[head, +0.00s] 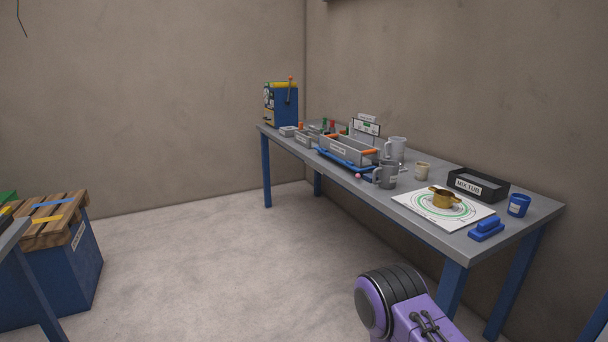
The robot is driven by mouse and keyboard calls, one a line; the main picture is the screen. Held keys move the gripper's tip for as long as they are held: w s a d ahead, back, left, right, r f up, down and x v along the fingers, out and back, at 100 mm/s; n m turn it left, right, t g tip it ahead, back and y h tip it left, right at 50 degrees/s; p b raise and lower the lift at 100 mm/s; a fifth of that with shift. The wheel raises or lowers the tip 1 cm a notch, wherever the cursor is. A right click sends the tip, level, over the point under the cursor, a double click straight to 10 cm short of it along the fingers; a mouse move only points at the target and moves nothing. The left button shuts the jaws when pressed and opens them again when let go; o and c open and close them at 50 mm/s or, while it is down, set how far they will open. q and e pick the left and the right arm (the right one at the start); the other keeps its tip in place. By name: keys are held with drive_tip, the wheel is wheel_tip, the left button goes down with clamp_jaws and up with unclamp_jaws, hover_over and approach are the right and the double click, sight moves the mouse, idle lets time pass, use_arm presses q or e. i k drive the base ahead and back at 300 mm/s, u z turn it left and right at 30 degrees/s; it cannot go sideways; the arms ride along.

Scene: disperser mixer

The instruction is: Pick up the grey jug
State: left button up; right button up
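A dark grey jug (387,176) with a handle on its left stands upright near the front edge of the long grey table. A second, lighter grey jug (397,149) stands just behind it, also upright. Neither of my grippers shows in the head view.
Floor in front is clear.

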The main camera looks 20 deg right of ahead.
sight(389, 170)
drive_tip(key=i, duration=2.05)
drive_tip(key=z, duration=1.05)
